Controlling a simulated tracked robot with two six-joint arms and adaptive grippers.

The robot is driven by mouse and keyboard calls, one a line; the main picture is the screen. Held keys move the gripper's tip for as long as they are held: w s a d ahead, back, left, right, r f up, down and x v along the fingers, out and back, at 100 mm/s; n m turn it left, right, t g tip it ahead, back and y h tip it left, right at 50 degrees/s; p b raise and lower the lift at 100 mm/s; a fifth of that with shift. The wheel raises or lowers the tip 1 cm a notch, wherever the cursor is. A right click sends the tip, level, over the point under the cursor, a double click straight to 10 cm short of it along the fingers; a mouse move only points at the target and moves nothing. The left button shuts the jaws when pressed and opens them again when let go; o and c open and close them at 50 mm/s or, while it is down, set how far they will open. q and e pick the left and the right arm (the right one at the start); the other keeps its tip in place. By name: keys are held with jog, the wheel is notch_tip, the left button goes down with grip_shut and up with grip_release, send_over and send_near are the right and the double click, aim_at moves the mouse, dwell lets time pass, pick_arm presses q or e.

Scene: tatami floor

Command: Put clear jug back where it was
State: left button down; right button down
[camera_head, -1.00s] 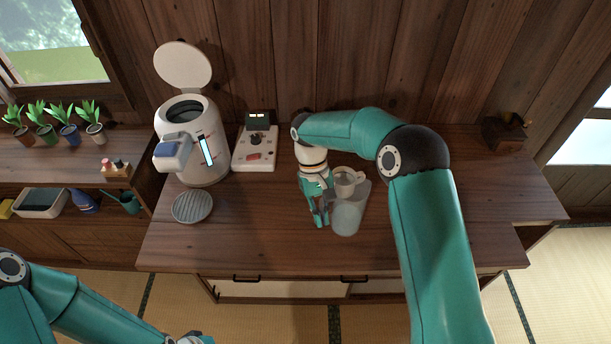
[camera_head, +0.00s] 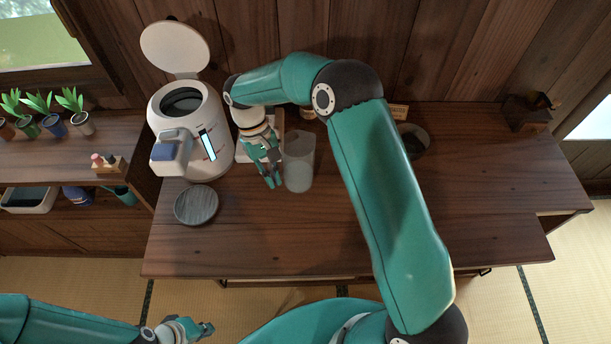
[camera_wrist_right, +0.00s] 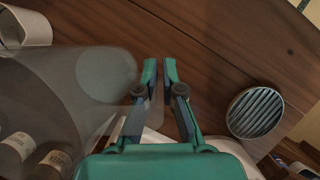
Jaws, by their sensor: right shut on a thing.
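The clear jug (camera_head: 299,163), a translucent cylinder, stands or hovers just right of my right gripper (camera_head: 271,184) in the head view; I cannot tell whether its base touches the counter. In the wrist view the jug (camera_wrist_right: 85,85) fills the left side. My right gripper (camera_wrist_right: 160,62) is shut on the jug, its fingers pointing down beside the jug's wall; the grip point is hard to see. My left gripper (camera_head: 205,328) is low in the head view, away from the counter; its jaw opening is unclear.
A white rice-cooker-like machine (camera_head: 207,110), lid raised, stands left of the jug. A round slatted disc (camera_head: 196,205) lies before it. A dark round vessel (camera_head: 414,137) is partly behind my right arm. A dark wooden box (camera_head: 528,113) stands far right. The counter's front is clear.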

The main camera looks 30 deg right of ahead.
jog(key=shift+r, duration=0.1)
jog(key=shift+d+r+b, duration=0.1)
jog(key=shift+d+b, duration=0.05)
jog(key=shift+b, duration=0.15)
jog(key=s+d+r+n+t+h+b, duration=0.2)
jog(key=s+d+r+n+b, duration=0.1)
jog(key=d+r+n+b, duration=0.4)
jog(key=s+d+r+n+t+h+b, duration=0.2)
jog(key=s+d+r+n+h+b, duration=0.15)
jog(key=r+n, duration=0.5)
jog(key=shift+n+y, duration=0.35)
notch_tip(320, 180, down, 20)
jog(key=b, duration=0.2)
jog(key=shift+a+r+b, duration=0.15)
jog(key=shift+r+b, duration=0.1)
jog(key=shift+b, duration=0.1)
jog(key=shift+s, duration=0.1)
